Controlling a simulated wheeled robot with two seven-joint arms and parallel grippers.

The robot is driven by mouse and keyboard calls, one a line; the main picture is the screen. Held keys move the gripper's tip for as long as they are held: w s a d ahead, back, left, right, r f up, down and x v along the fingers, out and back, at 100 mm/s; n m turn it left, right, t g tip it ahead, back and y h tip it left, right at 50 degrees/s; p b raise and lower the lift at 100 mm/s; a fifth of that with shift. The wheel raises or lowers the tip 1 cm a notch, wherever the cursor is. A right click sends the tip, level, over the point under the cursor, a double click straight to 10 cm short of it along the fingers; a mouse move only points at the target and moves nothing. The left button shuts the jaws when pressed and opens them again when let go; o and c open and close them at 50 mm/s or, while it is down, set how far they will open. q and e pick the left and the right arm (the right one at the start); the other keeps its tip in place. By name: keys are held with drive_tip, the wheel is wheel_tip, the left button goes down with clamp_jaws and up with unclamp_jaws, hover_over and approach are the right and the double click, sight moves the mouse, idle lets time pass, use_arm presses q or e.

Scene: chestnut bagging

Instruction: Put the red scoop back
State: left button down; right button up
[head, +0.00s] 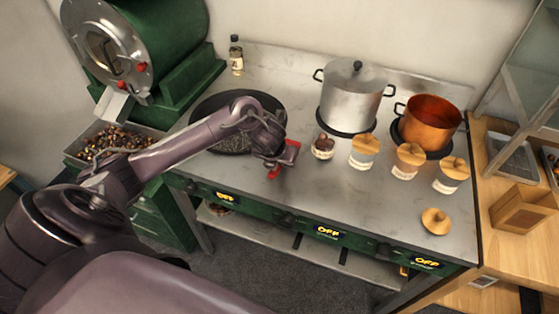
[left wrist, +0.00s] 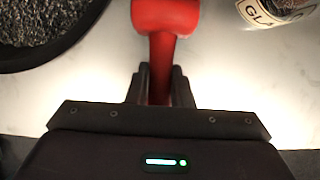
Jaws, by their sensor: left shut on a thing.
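The red scoop (left wrist: 165,20) is in my left gripper (left wrist: 161,85), whose two dark fingers are shut on its handle. In the left wrist view its head points away from the gripper, toward the top edge. In the head view the red scoop (head: 291,152) shows at the end of my left arm, over the steel counter just right of the dark round pan. My left gripper (head: 279,158) is partly hidden there by my own wrist. I cannot tell whether the scoop touches the counter. My right gripper is in neither view.
The dark pan (head: 205,104) holds dark grains. Several labelled jars, including one (head: 322,148) close right of the scoop, stand on the counter. A steel pot (head: 352,97) and copper pot (head: 430,122) stand behind. A chestnut tray (head: 76,163) is at left. The counter's front middle is clear.

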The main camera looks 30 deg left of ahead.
use_arm(q)
drive_tip(key=c, duration=1.2)
unclamp_jaws()
drive_tip(key=shift+r, duration=0.1)
